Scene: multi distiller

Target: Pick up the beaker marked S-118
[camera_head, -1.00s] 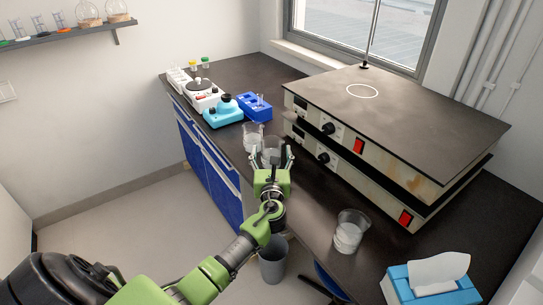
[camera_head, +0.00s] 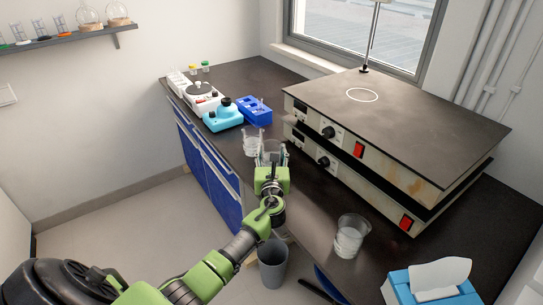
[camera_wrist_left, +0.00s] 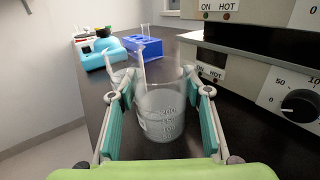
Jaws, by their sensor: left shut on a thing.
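My left gripper (camera_head: 271,160) is shut on a clear glass beaker (camera_wrist_left: 160,112). In the left wrist view the beaker stands upright between the teal finger pads, with graduation marks on its front; no S-118 marking can be read. In the head view the gripper mostly hides this beaker. A second beaker (camera_head: 252,141) stands just behind and to the left of it on the bench. A third beaker (camera_head: 350,236) with whitish contents stands nearer, at the right. I cannot read a label on either. My right gripper is not in view.
The dark bench (camera_head: 310,215) holds stacked hot plates (camera_head: 395,115) close to the right of the gripper. A blue rack (camera_head: 255,109) and a turquoise device (camera_head: 222,117) stand behind. A tissue box (camera_head: 430,288) is at the front right. A grey bin (camera_head: 272,265) stands below.

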